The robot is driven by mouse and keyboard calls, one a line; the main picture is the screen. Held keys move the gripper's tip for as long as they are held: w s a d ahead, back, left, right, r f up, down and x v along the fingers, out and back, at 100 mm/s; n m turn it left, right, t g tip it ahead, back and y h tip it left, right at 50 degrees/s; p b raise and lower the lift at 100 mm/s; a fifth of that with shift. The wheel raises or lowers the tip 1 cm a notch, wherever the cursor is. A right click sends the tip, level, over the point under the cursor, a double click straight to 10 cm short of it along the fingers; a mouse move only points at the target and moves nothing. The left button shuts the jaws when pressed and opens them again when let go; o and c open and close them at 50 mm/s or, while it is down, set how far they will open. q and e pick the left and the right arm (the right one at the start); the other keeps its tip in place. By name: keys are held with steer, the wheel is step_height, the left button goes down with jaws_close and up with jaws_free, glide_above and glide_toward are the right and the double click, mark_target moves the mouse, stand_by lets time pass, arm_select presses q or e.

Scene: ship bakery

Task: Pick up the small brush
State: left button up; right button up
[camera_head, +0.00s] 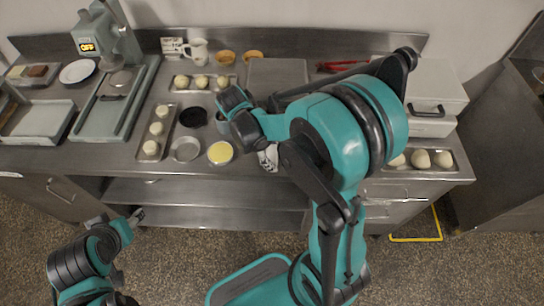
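I cannot make out the small brush; my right arm hides part of the counter's middle. My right arm reaches over the counter from the lower right. What seems to be my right gripper (268,158) shows only partly below the wrist, near the counter's front edge, and its fingers are too covered to read. A grey-blue cup (222,122) stands partly hidden beside the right wrist. My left gripper (138,216) is low in front of the counter at the left, away from the objects; its finger opening is too small to tell.
The steel counter (90,158) holds a dough tray (141,151), a bowl of yellow liquid (220,153), an empty metal bowl (185,149), a black bowl (193,116), a white jug (197,51), red tongs (343,66) and a machine (104,38). Open shelves (205,192) lie below.

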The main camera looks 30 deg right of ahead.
mark_target(273, 157)
steer(key=c, duration=0.5)
steer(key=shift+c, duration=0.2)
steer(key=shift+r+p, duration=0.3)
steer(key=shift+r, duration=0.25)
steer(key=r+p, duration=0.1)
steer(key=r, duration=0.1)
steer(key=s+r+p, duration=0.1)
steer(key=r, duration=0.1)
steer(key=s+a+r+p, duration=0.1)
steer(key=s+r+p, duration=0.2)
steer(key=s+r, duration=0.3)
steer(key=s, duration=0.4)
steer(key=shift+s+a+p, duration=0.15)
steer(key=shift+s+p, duration=0.15)
